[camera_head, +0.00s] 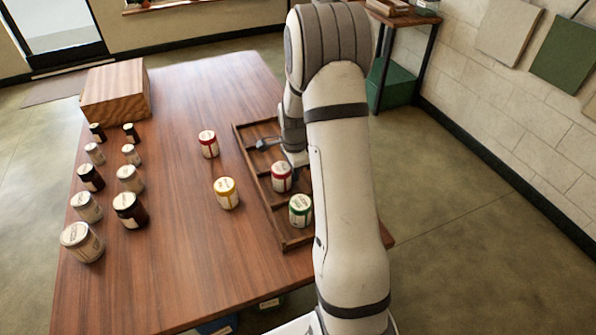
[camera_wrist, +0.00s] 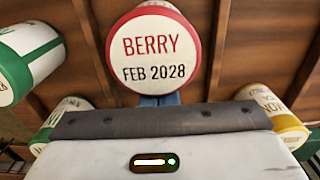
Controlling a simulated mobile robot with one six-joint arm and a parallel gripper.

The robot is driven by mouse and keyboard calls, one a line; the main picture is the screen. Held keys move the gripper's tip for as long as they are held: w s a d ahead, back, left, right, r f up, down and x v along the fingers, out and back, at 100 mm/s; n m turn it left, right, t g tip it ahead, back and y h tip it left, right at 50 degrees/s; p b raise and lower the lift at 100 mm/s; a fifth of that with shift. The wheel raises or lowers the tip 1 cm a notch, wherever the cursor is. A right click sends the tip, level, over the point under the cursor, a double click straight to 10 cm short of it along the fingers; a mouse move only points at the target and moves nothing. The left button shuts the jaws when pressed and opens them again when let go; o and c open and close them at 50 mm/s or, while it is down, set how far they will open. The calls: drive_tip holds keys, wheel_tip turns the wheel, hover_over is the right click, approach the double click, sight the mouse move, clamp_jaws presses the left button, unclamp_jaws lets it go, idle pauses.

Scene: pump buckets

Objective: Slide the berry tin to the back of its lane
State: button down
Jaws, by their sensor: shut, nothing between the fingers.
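The berry tin (camera_wrist: 153,45) fills the top middle of the wrist view, its white lid reading BERRY FEB 2028 inside a red rim. Brown wooden dividers run on both sides of it. In the head view a red-and-white tin (camera_head: 281,177) stands in the wooden lane tray (camera_head: 290,243); it appears to be this one, though its label is too small to read. My gripper (camera_head: 262,145) is shut and empty, low over the tray. Its blue fingertips (camera_wrist: 160,99) show just below the tin's lid; I cannot tell whether they touch it.
A green tin (camera_head: 300,210) stands in the tray's near part. Another red tin (camera_head: 209,143) and a yellow tin (camera_head: 227,193) stand on the table left of the tray. Several jars and a wooden box (camera_head: 116,92) occupy the table's left side. My arm hides the tray's right side.

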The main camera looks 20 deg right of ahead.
drive_tip(key=shift+d, duration=0.15)
drive_tip(key=shift+r, duration=0.15)
wheel_tip(320, 180, up, 8)
drive_tip(key=shift+f, duration=0.25)
